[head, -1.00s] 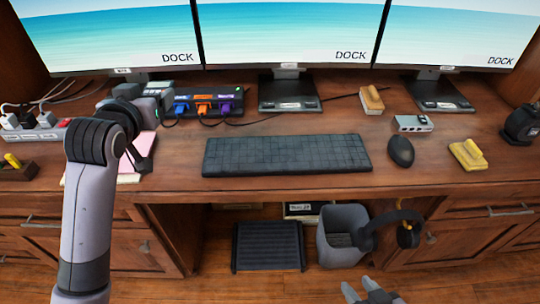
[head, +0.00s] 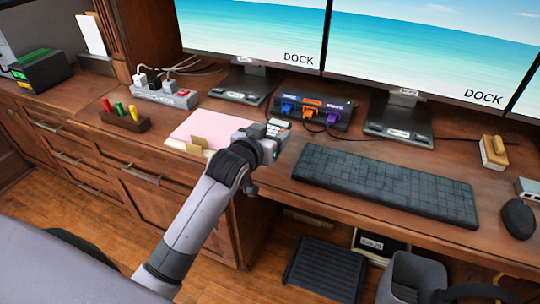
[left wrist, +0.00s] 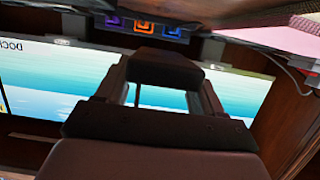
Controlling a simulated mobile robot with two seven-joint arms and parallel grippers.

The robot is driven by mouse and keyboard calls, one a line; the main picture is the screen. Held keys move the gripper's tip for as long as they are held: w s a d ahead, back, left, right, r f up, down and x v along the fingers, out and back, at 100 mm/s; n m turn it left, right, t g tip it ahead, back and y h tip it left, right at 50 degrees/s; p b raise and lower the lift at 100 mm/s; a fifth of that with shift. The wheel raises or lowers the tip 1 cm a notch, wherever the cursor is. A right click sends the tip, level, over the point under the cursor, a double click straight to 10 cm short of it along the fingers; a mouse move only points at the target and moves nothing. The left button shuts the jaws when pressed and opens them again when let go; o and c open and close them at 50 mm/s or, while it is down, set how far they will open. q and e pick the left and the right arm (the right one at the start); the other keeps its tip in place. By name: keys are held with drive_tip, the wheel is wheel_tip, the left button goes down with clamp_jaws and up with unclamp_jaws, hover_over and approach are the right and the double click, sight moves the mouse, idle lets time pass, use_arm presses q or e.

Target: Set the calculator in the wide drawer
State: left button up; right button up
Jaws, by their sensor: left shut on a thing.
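My left gripper (head: 264,142) is shut on the calculator (head: 277,127), whose pale keys show just past the fingers. It holds the calculator above the desk, by the right edge of the pink paper. In the left wrist view my left gripper (left wrist: 165,85) shows as dark parts, and the calculator cannot be made out clearly. A closed drawer front (head: 118,162) with a metal handle is below the desk edge at left. I cannot tell which drawer is the wide one. My right gripper is out of view.
Pink paper (head: 205,129) lies left of the gripper. A pen holder (head: 125,121), a power strip (head: 165,95) and a hub with coloured plugs (head: 312,110) stand nearby. The keyboard (head: 385,182) is to the right. Floor in front of the left drawers is partly clear.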

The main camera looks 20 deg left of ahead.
use_arm(q)
drive_tip(key=shift+f+b, duration=0.5)
drive_tip(key=shift+f, duration=2.35)
drive_tip(key=shift+f, duration=0.1)
drive_tip(key=o, duration=1.1)
drive_tip(key=shift+c, duration=0.2)
